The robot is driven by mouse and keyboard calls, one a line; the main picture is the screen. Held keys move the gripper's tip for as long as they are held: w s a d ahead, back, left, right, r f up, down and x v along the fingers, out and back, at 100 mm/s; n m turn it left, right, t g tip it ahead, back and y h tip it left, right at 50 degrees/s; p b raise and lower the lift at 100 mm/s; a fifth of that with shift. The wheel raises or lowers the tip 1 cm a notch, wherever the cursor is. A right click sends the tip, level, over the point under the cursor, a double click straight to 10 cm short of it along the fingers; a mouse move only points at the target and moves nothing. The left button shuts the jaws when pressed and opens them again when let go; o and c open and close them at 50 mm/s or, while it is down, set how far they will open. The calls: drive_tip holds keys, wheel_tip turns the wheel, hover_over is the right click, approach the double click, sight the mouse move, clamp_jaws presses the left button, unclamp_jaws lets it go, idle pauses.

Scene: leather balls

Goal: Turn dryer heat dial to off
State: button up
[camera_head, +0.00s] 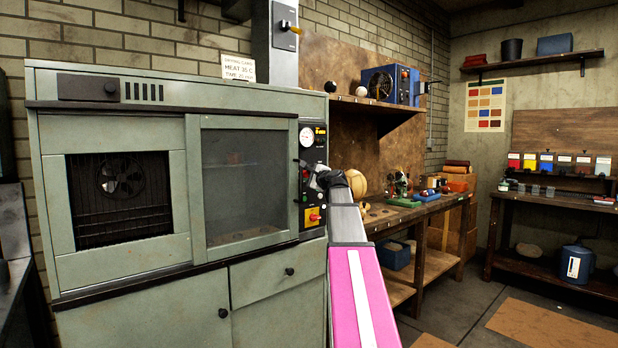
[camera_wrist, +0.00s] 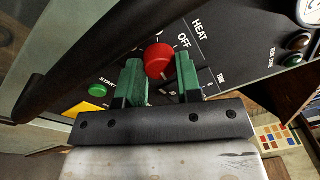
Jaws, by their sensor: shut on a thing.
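The dryer (camera_head: 150,88) is a grey-green cabinet with a dark control panel (camera_head: 313,150) on its right side. In the wrist view the red heat dial (camera_wrist: 158,60) sits on this panel beside the words HEAT and OFF. My gripper (camera_wrist: 160,72) has one green finger on each side of the dial and is shut on it. The dial's pointer is not clear, so I cannot tell its exact setting. In the head view my gripper (camera_head: 324,180) is against the panel and hides the dial.
A green START button (camera_wrist: 98,90) and a yellow patch (camera_wrist: 88,107) lie left of the fingers. A dark bar (camera_wrist: 110,50) runs close by. In the head view a workbench (camera_head: 410,212) with small items stands right of the dryer. Floor at the right is open.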

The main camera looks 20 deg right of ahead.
drive_tip(key=n, duration=0.4)
drive_tip(key=shift+n, duration=0.4)
drive_tip(key=n+y, duration=0.1)
drive_tip(key=n, duration=0.4)
drive_tip(key=shift+n, duration=0.4)
drive_tip(key=n+y, duration=0.1)
drive_tip(key=n, duration=1)
drive_tip(key=shift+y, duration=0.3)
drive_tip(key=shift+n, duration=0.3)
drive_tip(key=o, duration=0.9)
drive_tip(key=shift+o, duration=0.2)
drive_tip(key=shift+d, duration=0.1)
drive_tip(key=r+v, duration=0.1)
drive_tip(key=v, duration=0.9)
drive_tip(key=shift+s+f, duration=0.35)
drive_tip(key=shift+f, duration=0.05)
